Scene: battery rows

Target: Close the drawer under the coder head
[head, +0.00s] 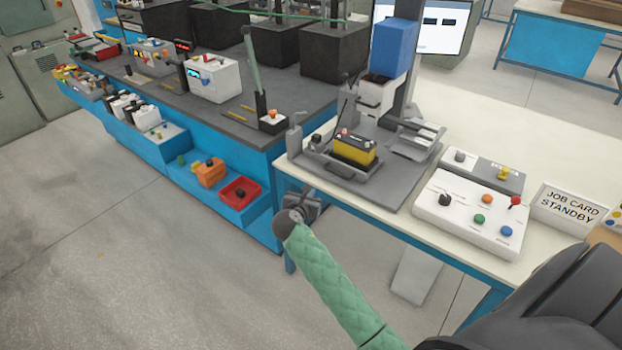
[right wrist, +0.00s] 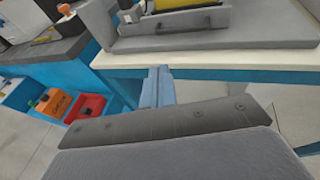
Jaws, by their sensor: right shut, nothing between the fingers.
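The coder head (head: 377,98) is a pale unit under a blue box on a post, at the back of a grey base plate. A dark grey tray-like drawer (head: 345,176) with a front handle stands pulled out in front of it. A yellow and black battery (head: 355,149) sits upright in the drawer. My right gripper (head: 304,201) is shut and empty, low beside the bench's front left edge, apart from the drawer. The drawer's front shows partly at the top of the right wrist view (right wrist: 180,20). My left gripper is not in view.
A white control box (head: 468,215) with coloured buttons and a job card sign (head: 566,210) stand to the right on the cream bench. A blue bench at left holds a red bin (head: 240,192) and an orange bin (head: 209,173). The floor in front is clear.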

